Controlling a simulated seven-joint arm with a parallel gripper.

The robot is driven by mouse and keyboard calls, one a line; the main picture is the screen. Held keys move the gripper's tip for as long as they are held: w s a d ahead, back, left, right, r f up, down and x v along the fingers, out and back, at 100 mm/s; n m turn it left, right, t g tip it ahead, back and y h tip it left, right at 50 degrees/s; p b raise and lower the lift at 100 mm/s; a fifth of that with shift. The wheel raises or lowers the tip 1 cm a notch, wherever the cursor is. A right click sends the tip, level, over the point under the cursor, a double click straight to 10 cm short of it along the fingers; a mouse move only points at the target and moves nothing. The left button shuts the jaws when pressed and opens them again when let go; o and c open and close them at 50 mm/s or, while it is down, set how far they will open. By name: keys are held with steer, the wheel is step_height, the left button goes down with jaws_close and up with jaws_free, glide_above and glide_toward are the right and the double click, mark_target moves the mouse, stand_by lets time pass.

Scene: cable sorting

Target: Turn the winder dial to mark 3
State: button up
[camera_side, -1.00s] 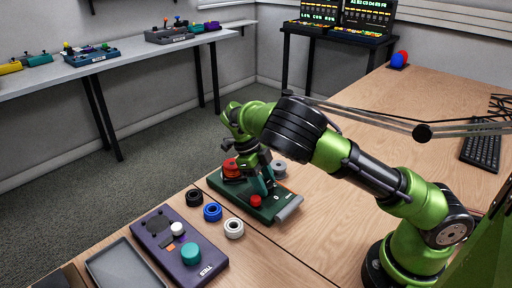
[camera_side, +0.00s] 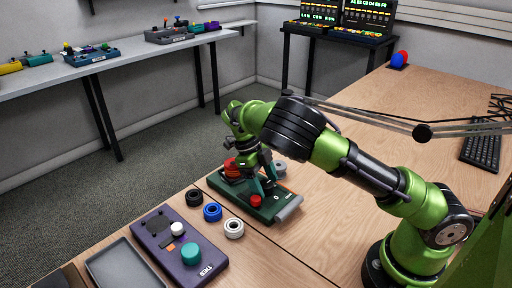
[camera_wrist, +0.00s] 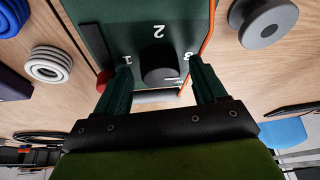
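The winder is a dark green box (camera_side: 262,212), also filling the upper middle of the wrist view (camera_wrist: 110,30). Its black round dial (camera_wrist: 160,65) sits among white numerals 1, 2 and 3, with 1 at left, 2 above and 3 at right. A small white mark shows near the dial's lower right; I cannot tell clearly where the dial points. My gripper (camera_wrist: 162,72) is open, with one green finger on each side of the dial, near 1 and 3. Gaps show between fingers and dial. In the side view my gripper (camera_side: 264,187) is low over the winder.
A red button (camera_side: 256,201) is on the winder beside the dial. Black, blue and white rings (camera_side: 233,228) lie left of the winder, near a purple tester (camera_side: 165,238). The wooden table at right is mostly clear.

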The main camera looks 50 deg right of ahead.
steer(key=v, duration=1.7)
steer(key=shift+s, duration=0.1)
steer(key=s+d+f+n+t+y, duration=0.25)
steer(key=s+d+n, duration=0.3)
steer(key=n, duration=1.15)
steer(key=s+a+r+n+t, duration=0.3)
steer(key=s+n, duration=0.3)
steer(key=s, duration=0.2)
steer(key=s+a+r+n+t, duration=0.3)
steer(key=s+n+t, duration=0.3)
steer(key=s, duration=0.2)
steer(key=shift+s+a+r+n+y, duration=0.35)
steer(key=shift+r+n+y, duration=0.1)
steer(key=shift+r, duration=0.35)
